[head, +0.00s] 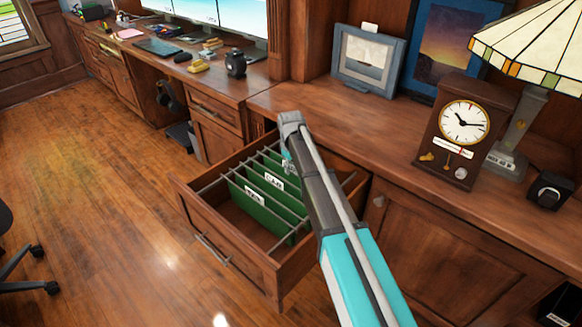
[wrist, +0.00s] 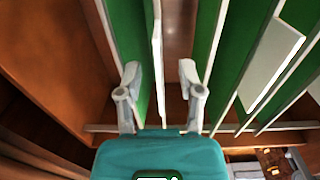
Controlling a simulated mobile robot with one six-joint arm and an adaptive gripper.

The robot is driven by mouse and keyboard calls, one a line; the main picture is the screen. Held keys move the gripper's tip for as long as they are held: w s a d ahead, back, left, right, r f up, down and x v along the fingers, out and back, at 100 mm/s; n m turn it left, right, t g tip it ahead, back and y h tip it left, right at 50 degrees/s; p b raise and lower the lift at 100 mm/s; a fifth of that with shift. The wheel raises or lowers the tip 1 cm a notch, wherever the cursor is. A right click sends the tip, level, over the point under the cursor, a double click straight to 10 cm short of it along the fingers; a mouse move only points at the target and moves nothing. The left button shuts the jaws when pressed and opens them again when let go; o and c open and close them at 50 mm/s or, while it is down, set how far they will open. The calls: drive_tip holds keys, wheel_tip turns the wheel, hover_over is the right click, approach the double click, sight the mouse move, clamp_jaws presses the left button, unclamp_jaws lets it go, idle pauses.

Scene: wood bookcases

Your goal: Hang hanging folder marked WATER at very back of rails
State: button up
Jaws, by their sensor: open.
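Green hanging folders (head: 262,208) with white tabs hang on rails in the open wooden drawer (head: 215,228). Two tabs face me in the head view, a front one (head: 253,196) and one behind it (head: 274,181); their print is too small to read surely. A third tab is partly covered by my arm, so I cannot tell which folder is marked WATER. My gripper (wrist: 160,84) reaches down into the drawer, open. In the wrist view its fingers stand on either side of a green folder's white top edge (wrist: 157,50), with no visible grip on it. In the head view my arm hides the fingers.
The drawer's back part is partly hidden by my arm. The desktop above holds a clock (head: 461,130), a stained-glass lamp (head: 535,50) and a framed picture (head: 367,62). The floor (head: 100,200) left of the drawer is clear, with a chair (head: 20,260) at the edge.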

wheel_tip(320, 180, up, 29)
drive_tip(key=p, duration=2.8)
drive_tip(key=shift+s+a+p, duration=0.15)
drive_tip(key=shift+a+p, duration=0.05)
drive_tip(key=shift+p, duration=0.15)
drive_tip(key=shift+r, duration=0.1)
drive_tip(key=s+d+m, duration=1)
drive_tip(key=s+d, duration=1.3)
drive_tip(key=s, duration=0.2)
drive_tip(key=shift+s, duration=0.3)
drive_tip(key=shift+d, duration=0.15)
